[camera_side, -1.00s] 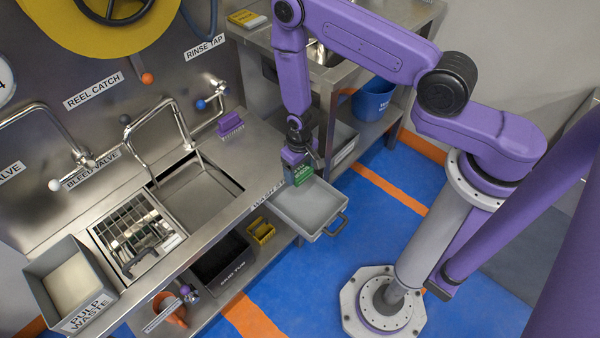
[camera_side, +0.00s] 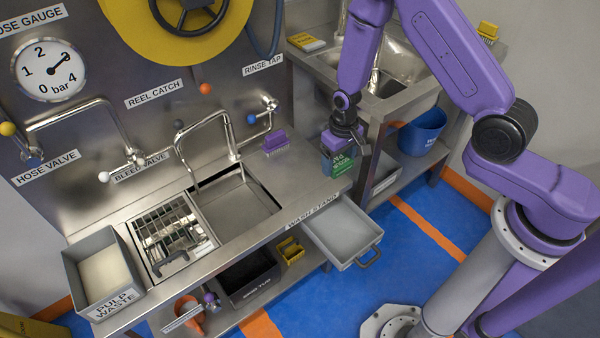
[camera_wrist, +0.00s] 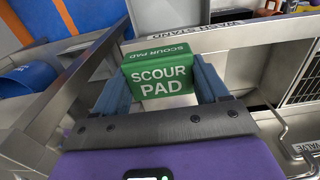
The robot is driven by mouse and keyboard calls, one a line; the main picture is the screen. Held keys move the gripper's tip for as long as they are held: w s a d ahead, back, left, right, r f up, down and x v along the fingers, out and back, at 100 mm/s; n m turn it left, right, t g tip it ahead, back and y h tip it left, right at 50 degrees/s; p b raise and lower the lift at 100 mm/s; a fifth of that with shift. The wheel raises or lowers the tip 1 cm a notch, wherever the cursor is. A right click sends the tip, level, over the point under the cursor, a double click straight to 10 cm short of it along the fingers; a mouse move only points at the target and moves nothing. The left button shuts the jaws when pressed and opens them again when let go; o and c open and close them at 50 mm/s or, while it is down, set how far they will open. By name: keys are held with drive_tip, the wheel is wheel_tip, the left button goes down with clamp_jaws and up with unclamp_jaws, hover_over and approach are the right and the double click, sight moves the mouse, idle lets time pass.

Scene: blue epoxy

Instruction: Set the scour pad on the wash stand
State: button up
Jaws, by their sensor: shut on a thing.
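The scour pad (camera_side: 340,164) is a green block with white lettering. It also shows in the wrist view (camera_wrist: 160,82), upright with its lettered face towards the camera. My gripper (camera_side: 342,150) is shut on it, with one blue finger on each side in the wrist view (camera_wrist: 165,78). The wash stand (camera_side: 296,185) is a steel counter with its name on the front edge. The pad is at the stand's right end, near the front corner. I cannot tell whether its underside touches the stand top; the underside is hidden.
A grey drawer (camera_side: 345,234) stands pulled out below the stand's front edge. A purple brush (camera_side: 275,142) lies on the stand behind and left of the pad. A sink basin (camera_side: 236,208) and tap are further left. A second steel bench (camera_side: 385,103) stands to the right.

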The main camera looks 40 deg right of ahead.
drive_tip(key=shift+w+r, duration=0.1)
drive_tip(key=shift+w, duration=0.4)
drive_tip(key=w+a+f, duration=0.1)
drive_tip(key=w+f, duration=0.3)
drive_tip(key=w, duration=0.4)
hover_over(300, 172)
drive_tip(key=f, duration=0.5)
drive_tip(key=shift+s+f, duration=0.1)
drive_tip(key=shift+s, duration=0.1)
drive_tip(key=shift+w+f, duration=0.15)
drive_tip(key=shift+f, duration=1.6)
drive_tip(key=shift+f, duration=0.1)
drive_tip(key=o, duration=1.1)
